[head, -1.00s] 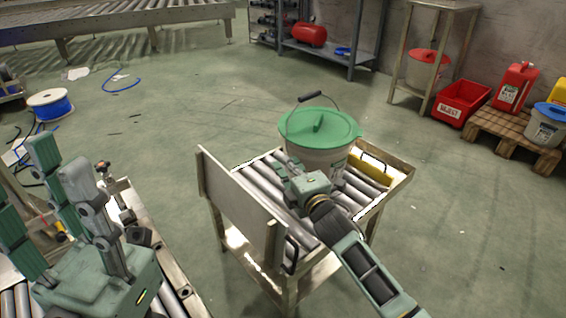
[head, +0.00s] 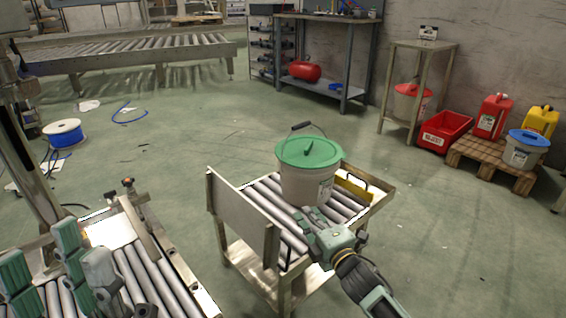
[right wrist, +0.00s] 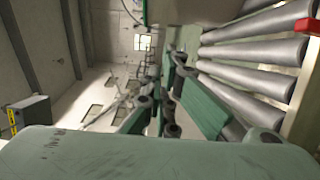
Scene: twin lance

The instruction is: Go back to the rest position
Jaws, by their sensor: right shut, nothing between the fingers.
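My right gripper (head: 312,216) is shut and empty, just in front of the bucket and low over the rollers of the small cart (head: 240,220). In the right wrist view its green and grey fingers (right wrist: 172,100) point away from the camera, with rollers to their right. My left gripper (head: 60,265) is at the lower left, above a roller conveyor, its fingers spread apart with nothing seen between them. Its palm is cut off by the picture edge. The pale bucket (head: 305,187) with a green lid (head: 308,152) stands upright on the cart, its handle raised.
The roller conveyor (head: 150,270) with a metal frame lies at lower left. A red bin (head: 445,131) and a pallet (head: 495,165) with containers stand far right. The floor right of the cart is clear.

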